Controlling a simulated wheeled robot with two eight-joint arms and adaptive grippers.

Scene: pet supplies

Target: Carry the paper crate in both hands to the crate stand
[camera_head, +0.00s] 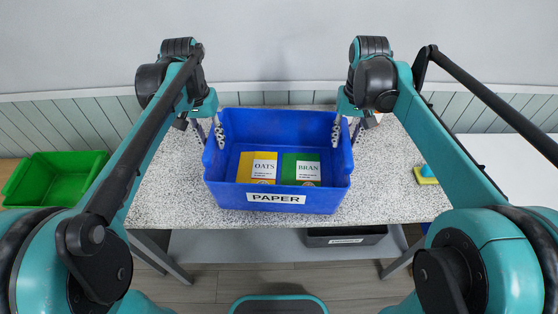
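The paper crate (275,122) is a blue open box with a white PAPER label on its front wall. It is over the middle of the speckled table (170,190); I cannot tell whether it touches the top. A yellow OATS box (246,166) and a green BRAN box (290,166) lie inside. My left gripper (210,136) straddles the crate's left wall, one finger inside and one outside. My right gripper (346,136) straddles the right wall the same way. Whether the fingers press on the walls is unclear. I cannot identify a crate stand.
A green bin (55,178) is at the far left on a wooden surface. A dark labelled bin (345,236) sits on the shelf under the table. A yellow and blue item (426,174) is near the table's right edge. A white surface (505,165) is at right.

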